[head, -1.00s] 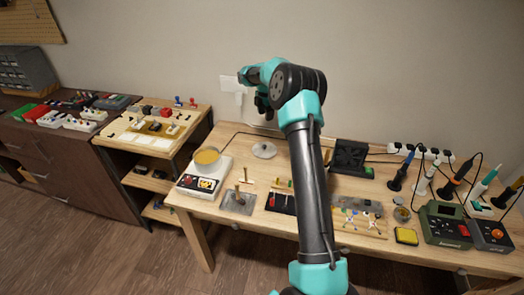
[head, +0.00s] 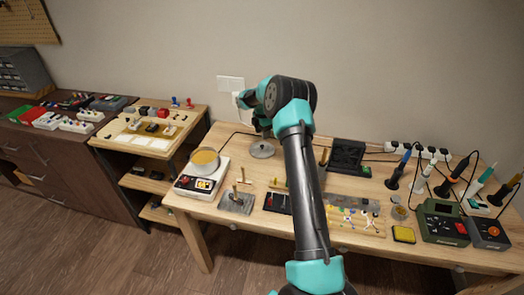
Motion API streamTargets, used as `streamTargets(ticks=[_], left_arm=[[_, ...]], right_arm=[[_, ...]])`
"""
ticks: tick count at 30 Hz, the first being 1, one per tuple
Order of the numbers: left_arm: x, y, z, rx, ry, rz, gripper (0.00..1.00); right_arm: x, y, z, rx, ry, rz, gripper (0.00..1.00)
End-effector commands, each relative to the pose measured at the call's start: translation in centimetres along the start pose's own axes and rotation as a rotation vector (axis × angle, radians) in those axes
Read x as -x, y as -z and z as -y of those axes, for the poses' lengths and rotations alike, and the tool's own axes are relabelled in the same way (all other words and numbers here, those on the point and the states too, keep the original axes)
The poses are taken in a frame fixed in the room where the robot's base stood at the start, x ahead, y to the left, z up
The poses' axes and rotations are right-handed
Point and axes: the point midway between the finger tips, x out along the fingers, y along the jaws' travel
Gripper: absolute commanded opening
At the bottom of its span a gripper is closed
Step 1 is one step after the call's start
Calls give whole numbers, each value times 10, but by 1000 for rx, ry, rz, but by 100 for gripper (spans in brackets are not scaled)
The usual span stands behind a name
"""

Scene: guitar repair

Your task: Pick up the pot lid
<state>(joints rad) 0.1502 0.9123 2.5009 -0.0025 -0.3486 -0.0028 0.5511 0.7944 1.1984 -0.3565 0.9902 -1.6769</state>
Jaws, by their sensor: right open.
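The pot lid (head: 262,151) is a round grey metal disc lying on the wooden table behind the tools. My right gripper (head: 263,133) is just above the lid, pointing down, with its fingers close to the lid's top. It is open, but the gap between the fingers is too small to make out. The lid's knob is hidden behind the fingers. The pot (head: 205,160), with yellowish contents, stands on a white hot plate to the left of the lid. My left gripper does not show.
The white hot plate (head: 201,184) is left of the lid. A grey metal plate (head: 236,203) and a dark tool tray (head: 277,203) lie in front. A black fan-like box (head: 346,155) and soldering irons stand to the right. The wall is close behind.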

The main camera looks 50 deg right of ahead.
Motion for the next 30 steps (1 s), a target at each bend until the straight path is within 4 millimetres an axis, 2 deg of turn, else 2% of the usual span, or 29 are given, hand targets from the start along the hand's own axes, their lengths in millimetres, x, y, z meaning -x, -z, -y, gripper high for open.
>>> streamTargets(ticks=[3,6,19,30], left_arm=[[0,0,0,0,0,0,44],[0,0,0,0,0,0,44],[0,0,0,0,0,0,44],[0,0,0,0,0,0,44]], right_arm=[[-16,0,0,0,1,0,52],[-22,0,0,-1,1,0,52],[-28,0,0,-1,1,0,52],[-72,2,0,0,1,0,52]])
